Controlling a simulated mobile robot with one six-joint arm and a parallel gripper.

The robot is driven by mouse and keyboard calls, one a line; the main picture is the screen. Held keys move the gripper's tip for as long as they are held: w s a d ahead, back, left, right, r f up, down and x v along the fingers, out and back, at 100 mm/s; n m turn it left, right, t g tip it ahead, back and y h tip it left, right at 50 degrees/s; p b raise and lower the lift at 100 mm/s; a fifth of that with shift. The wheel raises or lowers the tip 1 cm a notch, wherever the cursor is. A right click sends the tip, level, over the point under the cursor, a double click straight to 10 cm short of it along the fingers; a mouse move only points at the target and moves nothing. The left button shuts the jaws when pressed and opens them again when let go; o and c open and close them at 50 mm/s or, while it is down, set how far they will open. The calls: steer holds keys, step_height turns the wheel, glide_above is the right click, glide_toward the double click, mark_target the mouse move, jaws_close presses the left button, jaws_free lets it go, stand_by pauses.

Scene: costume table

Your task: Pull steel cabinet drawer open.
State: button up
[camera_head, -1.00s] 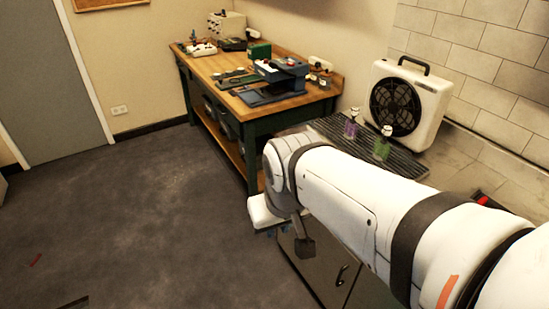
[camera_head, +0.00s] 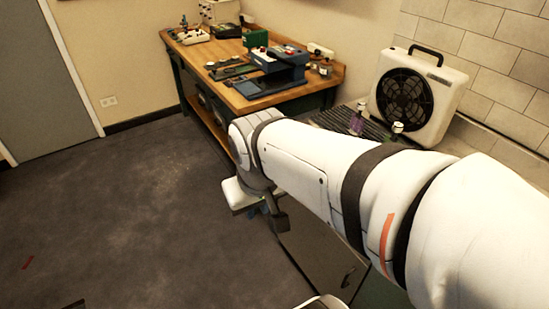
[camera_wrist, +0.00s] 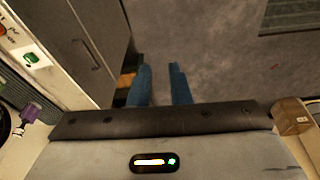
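The steel cabinet (camera_head: 318,258) has a dark grey front below my arm in the head view, with a dark handle (camera_head: 348,277) low on it. My arm hides much of the cabinet. In the wrist view, the cabinet front (camera_wrist: 65,75) is at the upper left, with a thin bar handle (camera_wrist: 86,52). No opened drawer is visible. My gripper (camera_wrist: 161,72) shows two blue fingers with a gap between them, and nothing is seen in the gap. The fingers are to the right of the handle in the wrist view, apart from it.
A wooden workbench (camera_head: 225,80) with tools stands behind my arm. Open floor (camera_head: 130,220) lies at left. A floor grate (camera_wrist: 290,15) shows in the wrist view.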

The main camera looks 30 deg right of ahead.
steer(key=w+d+f+m+g+h+b, duration=0.1)
steer(key=w+d+f+g+h+b, duration=0.3)
steer(key=d+f, duration=0.4)
steer(key=w+d+f+g+h+b, duration=0.1)
steer(key=w+d+f+h+b, duration=0.35)
steer(key=d+f, duration=0.35)
steer(key=w+d+f+n+t+h+b, duration=0.1)
steer(key=w+d+f+t+h+b, duration=0.15)
steer(key=w+f, duration=0.5)
steer(key=w+d+f+n+t+h+b, duration=0.1)
steer(key=w+d+f+h+b, duration=0.3)
steer(key=f, duration=0.6)
steer(key=p+x, duration=0.1)
steer(key=x, duration=0.2)
steer(key=w+p+x, duration=0.1)
steer(key=x, duration=0.3)
steer(key=shift+w+d+f, duration=0.15)
steer(key=shift+w, duration=0.05)
jaws_close()
